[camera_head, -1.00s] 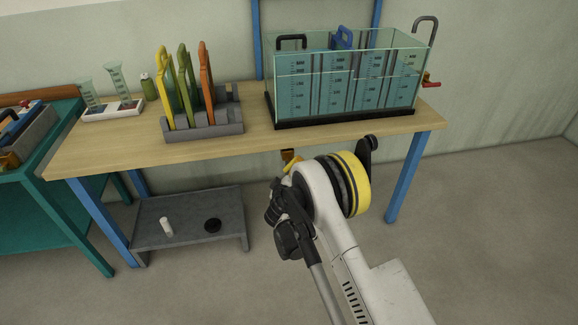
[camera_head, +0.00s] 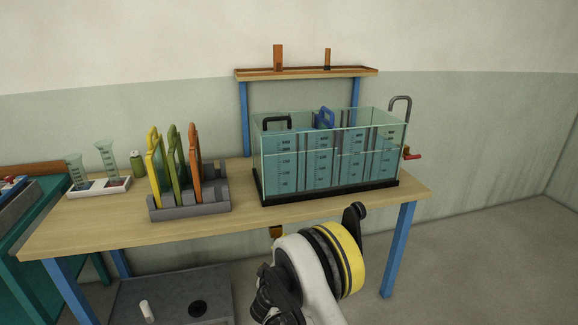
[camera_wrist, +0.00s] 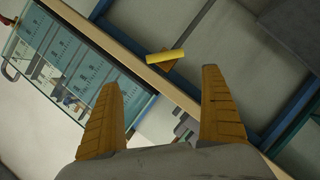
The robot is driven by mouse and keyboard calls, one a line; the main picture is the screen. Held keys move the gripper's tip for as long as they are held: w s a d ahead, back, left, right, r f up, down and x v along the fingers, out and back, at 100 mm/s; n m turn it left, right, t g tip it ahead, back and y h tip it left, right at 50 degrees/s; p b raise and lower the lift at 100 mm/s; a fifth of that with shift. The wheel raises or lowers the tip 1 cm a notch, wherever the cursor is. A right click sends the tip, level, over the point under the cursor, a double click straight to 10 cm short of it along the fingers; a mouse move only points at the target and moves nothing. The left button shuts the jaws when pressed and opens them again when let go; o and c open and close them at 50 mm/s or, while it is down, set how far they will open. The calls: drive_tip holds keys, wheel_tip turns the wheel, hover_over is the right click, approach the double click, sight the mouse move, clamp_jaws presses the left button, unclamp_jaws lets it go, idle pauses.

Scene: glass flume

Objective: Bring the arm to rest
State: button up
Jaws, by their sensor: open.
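My gripper (camera_wrist: 160,80) shows in the wrist view with its two orange fingers wide apart and nothing between them. In the head view my arm stands in front of the bench (camera_head: 85,235), and the gripper's fingers cannot be made out there. The glass flume (camera_head: 330,160), holding bluish water and upright gates, stands on the right part of the bench. It also shows at the upper left of the wrist view (camera_wrist: 75,60). A yellow cylinder with an orange block (camera_wrist: 165,57) shows by the bench edge beyond the fingertips, apart from them.
A grey rack (camera_head: 190,207) holds yellow, green and orange plates upright. A white tray (camera_head: 100,188) with measuring cones stands at left. A low grey shelf (camera_head: 175,290) carries a white cylinder and a black disc. Floor at right is clear.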

drive_tip(key=s+d+r+m+g+h, duration=0.1)
drive_tip(key=s+d+r+m+g, duration=0.2)
drive_tip(key=d+r, duration=0.65)
drive_tip(key=s+d+r+m+g+h, duration=0.1)
drive_tip(key=s+d+r+m, duration=0.1)
drive_tip(key=s+d+r, duration=0.55)
drive_tip(key=s+d+r+m+g+y, duration=0.1)
drive_tip(key=s+d+r, duration=0.1)
drive_tip(key=s, duration=0.7)
drive_tip(key=s+d+r+m+g, duration=0.1)
drive_tip(key=s+d+r+m, duration=0.1)
drive_tip(key=s, duration=0.8)
drive_tip(key=s+d+r+m+g+y, duration=0.1)
drive_tip(key=s+d, duration=0.3)
drive_tip(key=s, duration=0.5)
drive_tip(key=shift+s+r+m+g+y, duration=0.2)
drive_tip(key=shift+r+m+g+y, duration=0.15)
drive_tip(key=shift+r, duration=0.25)
